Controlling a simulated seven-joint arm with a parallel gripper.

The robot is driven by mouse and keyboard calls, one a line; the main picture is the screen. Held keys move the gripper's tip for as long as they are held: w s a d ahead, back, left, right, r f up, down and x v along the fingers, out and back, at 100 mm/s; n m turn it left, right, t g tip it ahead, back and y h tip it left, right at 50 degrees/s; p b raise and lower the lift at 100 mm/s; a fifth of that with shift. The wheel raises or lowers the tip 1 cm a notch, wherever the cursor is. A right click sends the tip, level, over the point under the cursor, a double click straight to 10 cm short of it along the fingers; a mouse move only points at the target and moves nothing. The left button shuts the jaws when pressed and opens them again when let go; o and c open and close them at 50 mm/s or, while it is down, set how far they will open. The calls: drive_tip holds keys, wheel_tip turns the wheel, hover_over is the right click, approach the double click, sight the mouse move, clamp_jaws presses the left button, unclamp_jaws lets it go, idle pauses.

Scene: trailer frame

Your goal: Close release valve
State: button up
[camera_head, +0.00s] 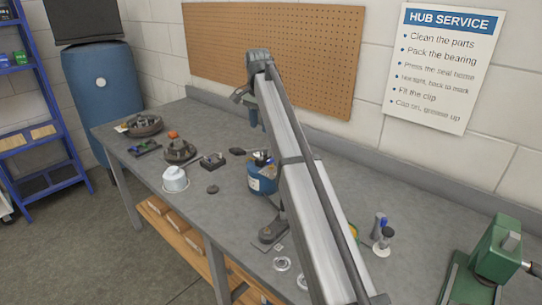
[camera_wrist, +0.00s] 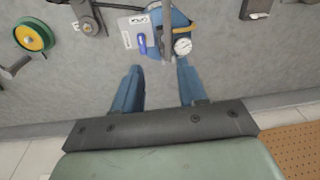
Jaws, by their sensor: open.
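My gripper (camera_wrist: 159,68) is open and empty in the wrist view, its two blue fingers apart over the grey bench. Just beyond the fingertips is a blue unit (camera_wrist: 178,16) with a round white gauge (camera_wrist: 183,46) and a grey bar across it. A small blue-purple lever or knob (camera_wrist: 142,42) stands beside it on a pale plate (camera_wrist: 128,32); I cannot tell whether this is the release valve or how it is set. In the head view, a blue body (camera_head: 262,181) sits below my gripper (camera_head: 253,118), partly hidden by my arm.
The workbench (camera_head: 215,215) carries a white pot (camera_head: 175,179), a dark disc (camera_head: 212,190) and hub parts (camera_head: 180,151) to the left. A green machine (camera_head: 496,252) stands at the right. A pegboard (camera_head: 285,45) backs the bench. A green-yellow wheel (camera_wrist: 33,35) lies left in the wrist view.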

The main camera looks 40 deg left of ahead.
sight(271, 159)
drive_tip(key=shift+m+g+h, duration=0.4)
drive_tip(key=shift+g, duration=0.1)
drive_tip(key=d+f, duration=0.1)
drive_tip(key=f, duration=0.3)
drive_tip(key=w+f, duration=0.1)
drive_tip(key=f, duration=0.3)
drive_tip(key=w+d+f, duration=0.1)
drive_tip(key=f, duration=0.3)
drive_tip(key=shift+w+d+f, duration=0.25)
drive_tip(key=shift+d+f, duration=0.05)
drive_tip(key=shift+f, duration=0.05)
drive_tip(key=shift+c, duration=0.2)
clamp_jaws()
